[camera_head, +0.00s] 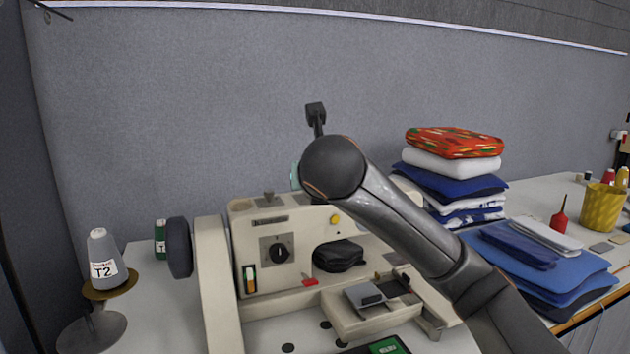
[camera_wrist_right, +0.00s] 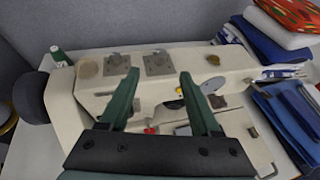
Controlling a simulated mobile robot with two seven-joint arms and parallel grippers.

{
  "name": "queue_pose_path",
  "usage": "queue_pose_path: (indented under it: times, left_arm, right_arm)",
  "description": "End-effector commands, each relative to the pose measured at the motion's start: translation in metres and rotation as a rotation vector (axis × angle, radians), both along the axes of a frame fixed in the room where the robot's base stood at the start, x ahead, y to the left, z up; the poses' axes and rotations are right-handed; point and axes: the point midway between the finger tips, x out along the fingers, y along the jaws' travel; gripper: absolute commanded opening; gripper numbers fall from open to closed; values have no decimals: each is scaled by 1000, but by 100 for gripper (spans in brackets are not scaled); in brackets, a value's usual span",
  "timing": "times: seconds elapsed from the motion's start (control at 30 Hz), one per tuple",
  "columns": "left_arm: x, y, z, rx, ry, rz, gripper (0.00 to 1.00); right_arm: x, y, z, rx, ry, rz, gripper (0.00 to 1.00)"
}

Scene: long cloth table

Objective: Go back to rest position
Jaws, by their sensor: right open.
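My right arm (camera_head: 405,220) comes in from the lower right of the head view and reaches over a cream sewing machine (camera_head: 222,275). Its dark wrist hides the gripper there, apart from a small pale green sliver at its left. In the right wrist view my right gripper (camera_wrist_right: 158,74) shows two green fingers spread apart with nothing between them. They are above the sewing machine (camera_wrist_right: 62,105), and I cannot tell the exact height. My left gripper is in neither view.
A thread cone marked T2 (camera_head: 103,262) stands on a stand at left, with a green spool (camera_head: 160,238) behind. A folded cloth stack (camera_head: 452,185) and blue cloths (camera_head: 560,270) lie at right, near a yellow basket (camera_head: 600,206). A grey partition (camera_head: 220,90) closes the back.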

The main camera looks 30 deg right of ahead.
Motion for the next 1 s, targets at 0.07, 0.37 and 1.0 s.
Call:
queue_pose_path:
  times: [0.07,0.37,1.0]
  left_arm:
    - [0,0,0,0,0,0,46]
    - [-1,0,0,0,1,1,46]
    - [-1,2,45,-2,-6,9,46]
  right_arm:
    - [-8,5,5,0,-4,2,64]
    - [-16,9,7,2,0,1,64]
    - [-16,9,57,1,-1,1,64]
